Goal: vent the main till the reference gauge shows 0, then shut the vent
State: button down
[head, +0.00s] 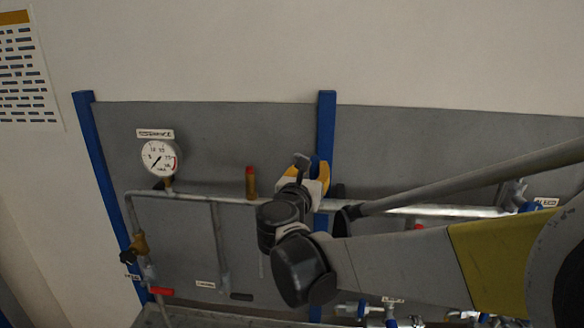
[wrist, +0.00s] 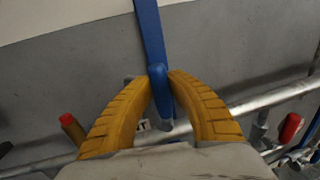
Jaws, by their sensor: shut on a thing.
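The reference gauge (head: 160,157) is a round white dial under a label at the left of the panel. Its dark needle seems to point to the lower left; the figures are too small to read surely. My gripper (head: 311,170) is at the main pipe by the middle blue post. In the wrist view my yellow fingers (wrist: 162,76) are shut on a blue valve handle (wrist: 164,98). A label partly hidden behind the left finger shows a final "T" (wrist: 142,125). The valve body is mostly hidden by my gripper.
The main pipe (head: 225,200) runs across the grey panel (head: 230,140). A brass fitting with a red top (head: 251,183) stands on it left of my gripper. A red handle (wrist: 289,128) is at the right in the wrist view. Blue-handled valves (head: 363,309) are below.

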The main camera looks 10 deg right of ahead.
jog(key=shift+d, duration=0.1)
jog(key=s+d+f+m+y+b, duration=0.2)
jog(key=d+f+m+y+b, duration=0.2)
jog(key=d+f+m, duration=0.4)
jog(key=shift+s+f+m+g, duration=0.35)
jog(key=shift+f+m+g, duration=0.05)
jog(key=shift+m, duration=3.5)
jog(key=shift+b, duration=0.3)
jog(key=c, duration=1.3)
grip_release()
